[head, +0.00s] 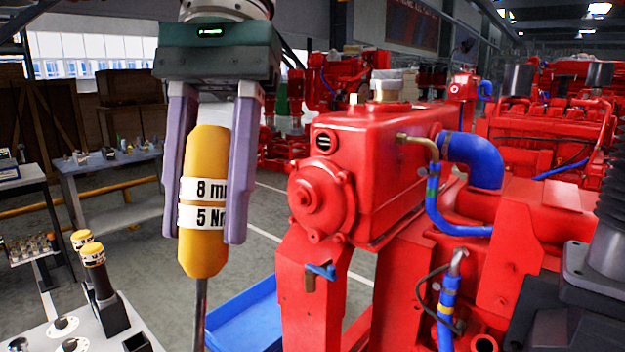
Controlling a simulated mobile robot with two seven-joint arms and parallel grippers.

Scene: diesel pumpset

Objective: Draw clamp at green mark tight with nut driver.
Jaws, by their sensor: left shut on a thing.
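My left gripper (205,232) is shut on the yellow handle of a nut driver (206,150). The handle carries white labels reading "8 m…" and "5 N…", partly covered by a finger. Its dark shaft points down and leaves the bottom of the head view. The driver hangs upright, left of the red engine (370,160) and apart from it. A green mark (433,188) shows on the thin blue hose (437,215) below the brass elbow. The clamp there is too small to make out clearly. My right gripper is not in view.
A lower blue hose (446,310) has yellow bands. A thick blue elbow hose (475,158) sits above. A blue tray (245,315) lies behind the driver shaft. A ribbed black part (612,190) stands at far right.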

